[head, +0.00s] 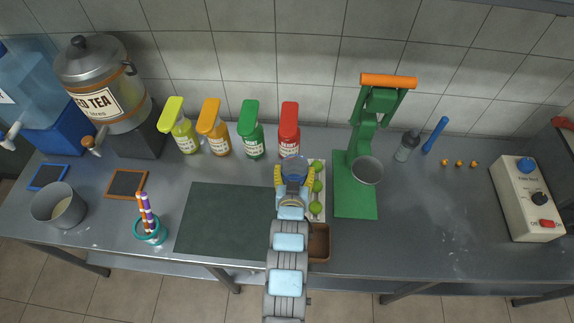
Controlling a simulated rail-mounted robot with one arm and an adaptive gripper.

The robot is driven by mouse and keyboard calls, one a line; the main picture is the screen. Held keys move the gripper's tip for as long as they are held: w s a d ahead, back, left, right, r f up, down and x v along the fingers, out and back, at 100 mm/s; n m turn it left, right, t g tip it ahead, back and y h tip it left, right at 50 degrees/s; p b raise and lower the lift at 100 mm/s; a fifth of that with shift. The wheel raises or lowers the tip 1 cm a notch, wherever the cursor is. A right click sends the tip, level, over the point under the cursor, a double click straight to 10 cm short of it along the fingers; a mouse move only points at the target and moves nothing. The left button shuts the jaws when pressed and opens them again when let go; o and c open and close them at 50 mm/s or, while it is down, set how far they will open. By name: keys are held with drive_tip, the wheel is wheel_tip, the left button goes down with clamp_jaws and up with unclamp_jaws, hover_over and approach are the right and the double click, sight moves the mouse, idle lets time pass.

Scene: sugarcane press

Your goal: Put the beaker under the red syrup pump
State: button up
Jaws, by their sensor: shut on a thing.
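The red syrup pump (289,135) stands against the back wall, at the right end of a row of pump bottles. My gripper (294,174) is in front of it, with yellow fingers on both sides of a clear, bluish beaker (294,164). The gripper is shut on the beaker. The beaker's rim appears just below the red bottle in the picture. My gripper hides the beaker's lower part. I cannot tell its height above the counter or whether it is under the pump's spout.
Yellow (183,136), orange (216,138) and green (251,140) pumps stand left of the red one. Limes (317,186) on a white tray sit close right of my gripper, then a green press (355,198). A dark mat (222,225) lies left, clear.

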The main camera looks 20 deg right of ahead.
drive_tip(key=x, duration=0.2)
drive_tip(key=a+x, duration=0.1)
drive_tip(key=x, duration=0.4)
drive_tip(key=shift+w+a+f, duration=0.2)
drive_tip(key=shift+w+f, duration=0.05)
drive_tip(key=shift+f, duration=0.15)
drive_tip(key=w+f, duration=0.4)
drive_tip(key=f, duration=0.1)
drive_tip(key=shift+w+d+f, duration=0.35)
drive_tip(key=shift+d, duration=0.15)
drive_tip(key=shift+f, duration=0.1)
drive_tip(key=shift+w+f, duration=0.2)
drive_tip(key=shift+w, duration=0.05)
drive_tip(key=shift+f+b, duration=0.45)
drive_tip(key=shift+f, duration=1)
drive_tip(key=shift+f, duration=0.2)
drive_tip(key=o, duration=1.2)
drive_tip(key=shift+c, duration=0.2)
